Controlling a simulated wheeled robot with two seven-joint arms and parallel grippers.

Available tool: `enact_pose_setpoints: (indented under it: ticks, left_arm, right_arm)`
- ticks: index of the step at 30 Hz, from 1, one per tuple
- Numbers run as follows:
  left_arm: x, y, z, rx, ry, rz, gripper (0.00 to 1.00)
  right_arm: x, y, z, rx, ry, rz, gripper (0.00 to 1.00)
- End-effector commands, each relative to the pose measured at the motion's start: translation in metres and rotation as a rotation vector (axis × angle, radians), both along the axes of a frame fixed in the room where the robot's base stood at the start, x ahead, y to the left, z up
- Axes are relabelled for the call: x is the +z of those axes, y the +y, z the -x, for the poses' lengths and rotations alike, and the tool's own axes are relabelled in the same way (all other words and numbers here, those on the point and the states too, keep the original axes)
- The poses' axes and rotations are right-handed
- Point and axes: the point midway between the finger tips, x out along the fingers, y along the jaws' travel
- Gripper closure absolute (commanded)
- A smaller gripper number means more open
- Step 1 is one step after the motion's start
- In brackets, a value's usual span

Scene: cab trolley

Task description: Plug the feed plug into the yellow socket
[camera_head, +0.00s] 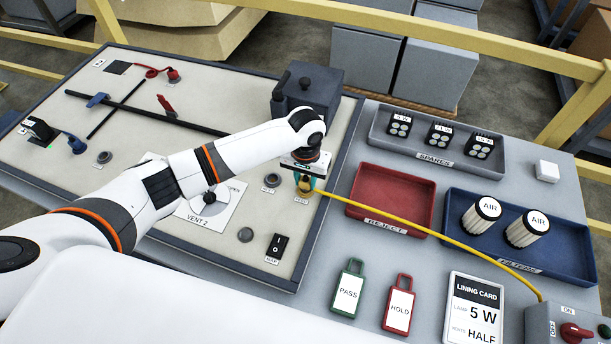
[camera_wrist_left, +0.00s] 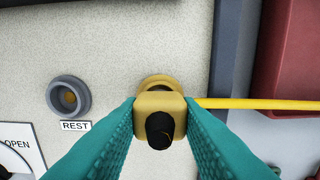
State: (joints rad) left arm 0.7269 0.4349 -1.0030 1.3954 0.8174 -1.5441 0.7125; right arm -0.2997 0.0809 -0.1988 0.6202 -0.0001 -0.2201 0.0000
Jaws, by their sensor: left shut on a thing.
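My left gripper (camera_head: 306,178) is shut on the feed plug (camera_head: 304,186), over the right edge of the beige panel. In the left wrist view the teal fingers of the left gripper (camera_wrist_left: 159,125) grip the yellow plug body (camera_wrist_left: 148,102) with its black end (camera_wrist_left: 160,130). The yellow socket (camera_wrist_left: 157,80) shows as a ring just behind and above the plug, partly hidden by it. I cannot tell whether the plug is seated in it. A yellow cable (camera_head: 420,232) runs right from the plug to a grey control box. The right gripper is not in view.
The grey REST socket (camera_wrist_left: 69,97) is empty, left of the plug. A dark box (camera_head: 308,90) stands behind the gripper. A red REJECT tray (camera_head: 390,167) lies to the right, with a blue FILTERS tray (camera_head: 570,240) beyond. PASS (camera_head: 348,290) and HOLD (camera_head: 399,305) tags lie in front.

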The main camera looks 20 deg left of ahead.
Motion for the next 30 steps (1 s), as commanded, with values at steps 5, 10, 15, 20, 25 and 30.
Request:
enact_pose_setpoints:
  ticks: [5,10,15,20,25,30]
  left_arm:
    - [-0.0001,-0.0003,0.0003,0.000,0.001,0.001,1.00]
    - [-0.0003,-0.0003,0.0002,0.000,0.000,0.001,1.00]
    - [-0.0002,-0.0002,0.0001,0.000,0.000,0.001,1.00]
    - [-0.0001,-0.0002,0.0001,0.000,0.000,0.001,1.00]
    - [0.0007,-0.0003,0.0002,0.000,0.000,0.001,1.00]
    - [0.0014,-0.0005,0.0003,0.000,0.001,0.002,1.00]
  right_arm:
    - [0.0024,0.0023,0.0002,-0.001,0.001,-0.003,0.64]
    - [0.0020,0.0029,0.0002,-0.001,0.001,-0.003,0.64]
    - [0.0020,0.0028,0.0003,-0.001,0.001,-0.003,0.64]
    - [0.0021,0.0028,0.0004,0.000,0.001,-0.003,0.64]
    - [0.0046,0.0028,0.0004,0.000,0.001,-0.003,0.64]
    - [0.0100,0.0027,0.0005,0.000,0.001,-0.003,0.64]
